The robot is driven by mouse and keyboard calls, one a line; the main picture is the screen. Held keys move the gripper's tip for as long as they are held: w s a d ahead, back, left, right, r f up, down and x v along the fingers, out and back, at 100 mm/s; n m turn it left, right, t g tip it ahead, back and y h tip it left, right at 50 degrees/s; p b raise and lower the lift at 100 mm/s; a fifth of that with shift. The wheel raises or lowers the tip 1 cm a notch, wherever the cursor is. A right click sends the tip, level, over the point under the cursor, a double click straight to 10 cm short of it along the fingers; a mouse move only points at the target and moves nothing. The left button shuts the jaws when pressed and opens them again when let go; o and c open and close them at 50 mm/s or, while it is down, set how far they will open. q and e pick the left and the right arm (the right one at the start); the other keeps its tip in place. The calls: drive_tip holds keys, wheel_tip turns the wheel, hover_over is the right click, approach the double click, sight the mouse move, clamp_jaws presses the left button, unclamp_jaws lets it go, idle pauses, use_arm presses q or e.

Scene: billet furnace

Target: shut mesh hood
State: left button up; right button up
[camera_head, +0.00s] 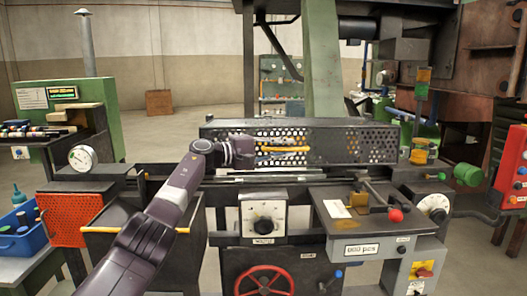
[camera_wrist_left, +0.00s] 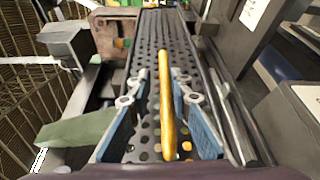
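The mesh hood (camera_head: 345,143) is a long dark perforated cover above the machine bed in the head view, its holed face towards me. A bright strip shows along the bed below it. Its yellow handle bar (camera_head: 285,149) runs lengthwise on the front. My left gripper (camera_head: 256,151) is at the left part of the handle. In the left wrist view, the yellow handle (camera_wrist_left: 167,105) lies between the two blue-padded fingers of the left gripper (camera_wrist_left: 158,95), with gaps on both sides. The perforated hood (camera_wrist_left: 160,35) stretches behind it. My right gripper is not in view.
A dial gauge (camera_head: 83,158) stands left of the bed. A grey control box with a red-knobbed lever (camera_head: 395,214) juts out at the front right. A red handwheel (camera_head: 264,282) is below. A green-capped cylinder (camera_head: 467,174) sits at the right.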

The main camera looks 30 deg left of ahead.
use_arm(q)
drive_tip(key=v, duration=1.1)
drive_tip(key=shift+a, duration=0.2)
drive_tip(key=shift+d+f, duration=0.1)
drive_tip(key=shift+f, duration=0.15)
